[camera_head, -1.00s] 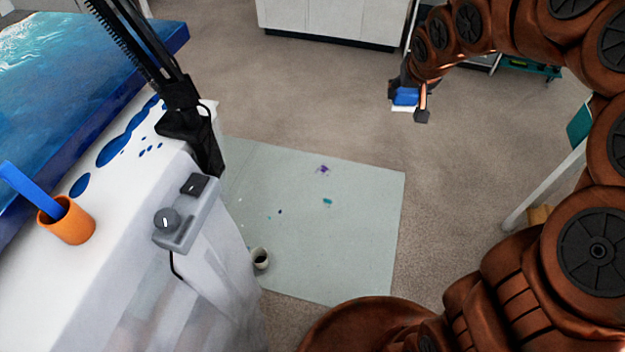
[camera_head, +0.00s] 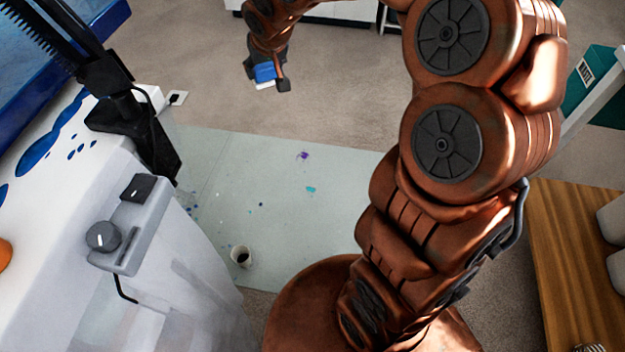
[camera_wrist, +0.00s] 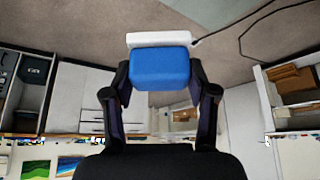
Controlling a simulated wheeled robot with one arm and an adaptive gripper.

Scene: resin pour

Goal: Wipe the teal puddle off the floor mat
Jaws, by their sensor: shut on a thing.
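The teal puddle (camera_head: 311,189) is a small spot on the pale grey-green floor mat (camera_head: 340,220) in the head view. A purple spot (camera_head: 303,156) lies just behind it. My gripper (camera_head: 267,80) is up beyond the mat's far edge, apart from the mat. It is shut on a blue and white sponge (camera_head: 264,72). In the wrist view the sponge (camera_wrist: 160,68) sits between both fingers, with its white layer outward. My arm hides the mat's right part in the head view.
A small cup (camera_head: 241,257) stands on the mat's near left part. A white-covered table (camera_head: 190,265) with a grey control box (camera_head: 128,225) borders the left. A wooden surface (camera_head: 575,265) is at right. Carpet beyond the mat is clear.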

